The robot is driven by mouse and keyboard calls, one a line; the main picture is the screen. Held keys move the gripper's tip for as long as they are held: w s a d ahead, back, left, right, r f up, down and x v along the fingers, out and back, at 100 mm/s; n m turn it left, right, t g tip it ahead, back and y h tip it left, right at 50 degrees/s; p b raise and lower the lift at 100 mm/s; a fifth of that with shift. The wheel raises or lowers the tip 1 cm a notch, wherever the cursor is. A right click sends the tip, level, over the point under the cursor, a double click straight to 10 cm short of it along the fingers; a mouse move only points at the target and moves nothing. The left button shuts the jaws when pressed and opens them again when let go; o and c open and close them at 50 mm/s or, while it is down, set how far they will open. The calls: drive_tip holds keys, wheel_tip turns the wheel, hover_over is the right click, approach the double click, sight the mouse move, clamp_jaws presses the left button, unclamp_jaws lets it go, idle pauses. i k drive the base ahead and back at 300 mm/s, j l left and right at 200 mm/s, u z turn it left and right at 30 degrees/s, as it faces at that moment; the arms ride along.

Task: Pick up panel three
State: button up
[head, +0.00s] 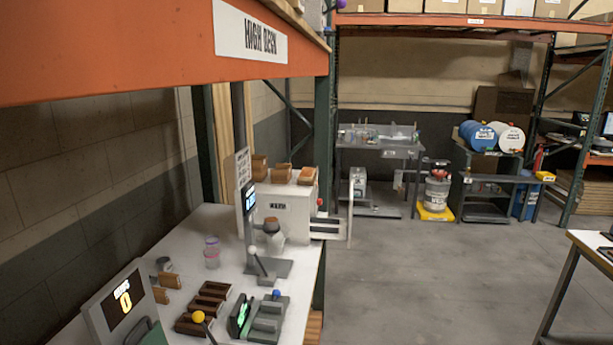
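No panel with a readable "three" shows in the head view, so I cannot tell which object is panel three. Small brown wooden pieces (170,281) lean or stand on the left of the white desk (215,225). Dark brown slotted blocks (208,302) lie near its front. A grey stepped rack (266,318) stands right of them, with a dark green-lit piece (239,315) at its left. Several brown blocks (281,173) sit on top of a white machine (285,208) at the desk's far end. My gripper is not in view.
An orange beam with a "HIGH DESK" sign (250,34) hangs over the desk. A display reading 0 (123,302) stands front left. A post stand (262,268) and clear jars (211,252) are on the desk. The floor (430,275) to the right is open; another table (592,241) edges in.

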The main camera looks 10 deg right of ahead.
sight(305, 174)
drive_tip(key=i+l+u, duration=0.1)
drive_tip(key=u, duration=0.25)
drive_tip(key=i+l+u, duration=0.15)
drive_tip(key=u, duration=0.2)
drive_tip(key=i+l+u, duration=0.15)
drive_tip(key=u, duration=0.2)
drive_tip(key=i+l, duration=0.15)
drive_tip(key=l, duration=0.2)
drive_tip(key=i+l+u, duration=0.15)
drive_tip(key=i+l, duration=0.2)
drive_tip(key=l, duration=0.3)
drive_tip(key=i+l+u, duration=0.1)
drive_tip(key=l, duration=0.25)
drive_tip(key=i+l, duration=0.2)
drive_tip(key=l, duration=0.2)
drive_tip(key=i+l+u, duration=0.15)
drive_tip(key=l, duration=0.2)
drive_tip(key=i+l, duration=0.1)
drive_tip(key=l, duration=0.25)
drive_tip(key=i+l, duration=0.45)
drive_tip(key=i, duration=0.2)
drive_tip(key=j+u, duration=0.05)
